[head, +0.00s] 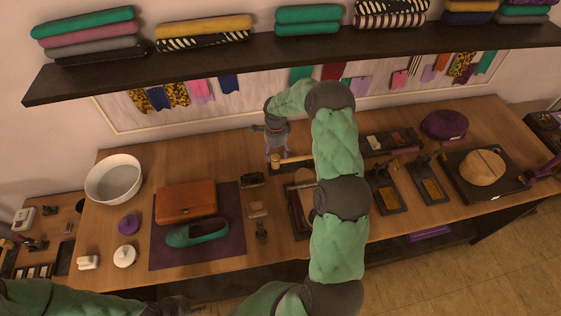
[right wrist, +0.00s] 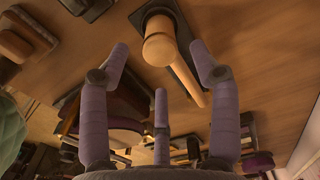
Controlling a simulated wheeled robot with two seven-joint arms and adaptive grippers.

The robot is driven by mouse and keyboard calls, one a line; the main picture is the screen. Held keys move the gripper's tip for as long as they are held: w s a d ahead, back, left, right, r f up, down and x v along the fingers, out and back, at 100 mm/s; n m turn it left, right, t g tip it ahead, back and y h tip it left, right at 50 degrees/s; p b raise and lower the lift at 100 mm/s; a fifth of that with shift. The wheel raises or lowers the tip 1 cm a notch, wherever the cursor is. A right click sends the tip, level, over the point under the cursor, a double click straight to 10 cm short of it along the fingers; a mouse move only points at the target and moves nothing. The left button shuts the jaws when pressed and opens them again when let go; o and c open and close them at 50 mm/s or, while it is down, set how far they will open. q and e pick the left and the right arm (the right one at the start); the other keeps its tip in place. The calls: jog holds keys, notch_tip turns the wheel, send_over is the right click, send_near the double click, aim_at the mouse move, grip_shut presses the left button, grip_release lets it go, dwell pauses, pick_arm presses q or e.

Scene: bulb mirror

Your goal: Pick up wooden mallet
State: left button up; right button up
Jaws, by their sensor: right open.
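The wooden mallet (head: 297,159) lies on the table near the middle, its light handle pointing right in the head view. In the right wrist view the mallet (right wrist: 160,48) lies on a dark base, its pale head and handle in front of the fingers. My right gripper (head: 276,148) is above the mallet's head end and partly covers it. In the right wrist view its fingers (right wrist: 159,62) are spread, with nothing between them. My left gripper (head: 185,306) is low at the bottom edge of the head view, dark and partly cut off; its jaws are unclear.
A dark shelf (head: 225,57) with folded cloths hangs above the table's back. A brown leather bag (head: 186,202) and green shoe (head: 197,233) lie on a purple mat at left. A white bowl (head: 113,178) stands behind them. Dark trays and a purple hat (head: 444,124) are at right.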

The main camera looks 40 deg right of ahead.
aim_at(276, 156)
notch_tip(276, 156, down, 5)
jog(key=shift+w, duration=0.15)
grip_shut()
dwell(0.4)
